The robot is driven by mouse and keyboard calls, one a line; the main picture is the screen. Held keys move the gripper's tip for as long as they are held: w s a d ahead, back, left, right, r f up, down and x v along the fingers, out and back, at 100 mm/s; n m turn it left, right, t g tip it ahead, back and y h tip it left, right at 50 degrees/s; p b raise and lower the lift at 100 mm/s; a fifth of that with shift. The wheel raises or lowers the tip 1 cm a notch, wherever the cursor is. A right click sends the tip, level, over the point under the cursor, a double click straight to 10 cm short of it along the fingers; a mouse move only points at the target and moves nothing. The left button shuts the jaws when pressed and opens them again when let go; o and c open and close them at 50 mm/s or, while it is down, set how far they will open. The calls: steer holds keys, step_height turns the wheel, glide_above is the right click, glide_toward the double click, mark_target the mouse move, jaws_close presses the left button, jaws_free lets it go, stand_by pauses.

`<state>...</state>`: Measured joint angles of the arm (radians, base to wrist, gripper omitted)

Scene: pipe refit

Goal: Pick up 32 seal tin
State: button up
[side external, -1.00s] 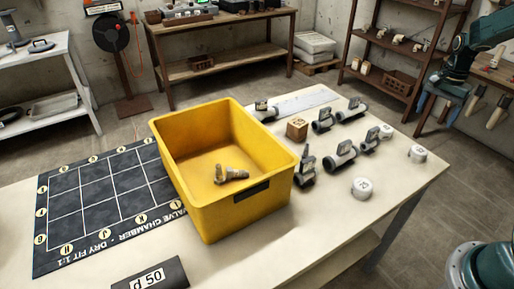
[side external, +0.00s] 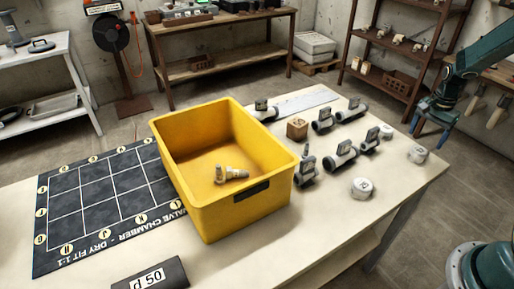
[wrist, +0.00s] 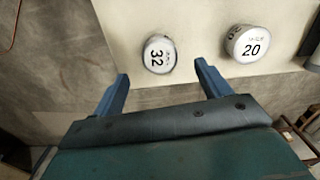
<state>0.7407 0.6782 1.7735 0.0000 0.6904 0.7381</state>
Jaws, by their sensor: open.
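The 32 seal tin (wrist: 159,54) is a round white tin with a black 32 on its top. It stands on the pale table near an edge in the wrist view, beyond and between my fingertips. My gripper (wrist: 160,80) is open and empty, with its two blue fingers apart. A similar white tin marked 20 (wrist: 250,43) stands to the right. In the side view, my gripper (side external: 434,135) hangs above the table's right end.
Several grey valve fittings (side external: 341,158) and a small wooden block (side external: 297,129) stand left of the tins. A dark gridded mat (side external: 70,230) lies at left. The front right tabletop is clear.

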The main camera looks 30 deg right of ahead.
mark_target(419, 150)
steer(key=shift+f, duration=0.55)
steer(key=shift+f, duration=0.1)
steer(key=shift+f, duration=2.45)
steer(key=shift+c, duration=0.5)
steer(key=c, duration=1)
